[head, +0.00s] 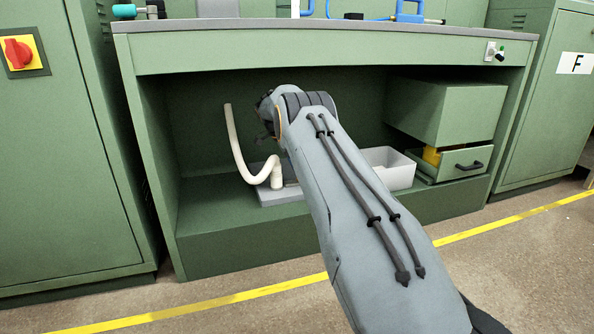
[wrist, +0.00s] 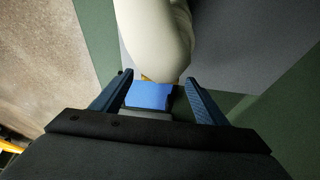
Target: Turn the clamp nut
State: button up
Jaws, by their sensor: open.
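In the wrist view my gripper (wrist: 158,78) is open, with one dark blue finger on each side. A blue block-like piece (wrist: 148,95) shows between the fingers, with a small yellowish bit at its upper edge; I cannot tell whether this is the clamp nut. A thick cream hose (wrist: 155,40) lies just beyond the fingertips. In the head view the cream hose (head: 237,150) bends down to a short upright end on a grey base (head: 275,196) inside the green bench. My arm hides the gripper there, and no clamp nut is clearly visible.
The green bench (head: 330,57) has a top overhanging my arm. A white bin (head: 400,172) stands right of the arm. A partly open drawer (head: 462,165) with something yellow inside is farther right. Green cabinets flank the bench, and the floor in front is clear.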

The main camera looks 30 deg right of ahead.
jog(key=p+v, duration=0.3)
jog(key=v, duration=0.4)
jog(key=shift+r, duration=0.2)
